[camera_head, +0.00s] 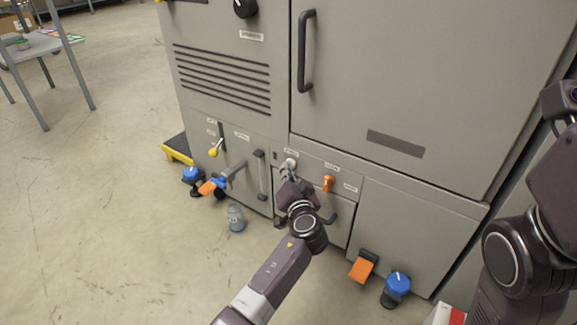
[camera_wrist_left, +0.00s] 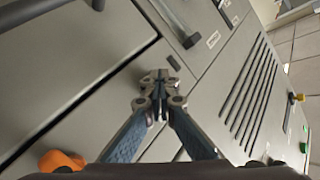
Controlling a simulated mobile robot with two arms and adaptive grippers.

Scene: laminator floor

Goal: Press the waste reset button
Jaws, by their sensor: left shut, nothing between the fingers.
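A small pale round button (camera_head: 290,163) sits on the grey machine's front panel under a small label too blurred to read. It may be the waste reset button. My left gripper (camera_head: 287,174) is right in front of it, with fingertips at or very near it; contact cannot be told. In the left wrist view the gripper's fingertips (camera_wrist_left: 158,84) are together and empty, pointing at the panel, and they hide the button. My right arm shows at the right edge, but its gripper is out of view.
An orange knob (camera_head: 328,183) is just right of the left gripper. A yellow-tipped lever (camera_head: 214,151), blue knobs (camera_head: 398,283) and orange pedals (camera_head: 362,268) stick out from the machine. A grey canister (camera_head: 236,218) stands on the floor. Open floor lies left.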

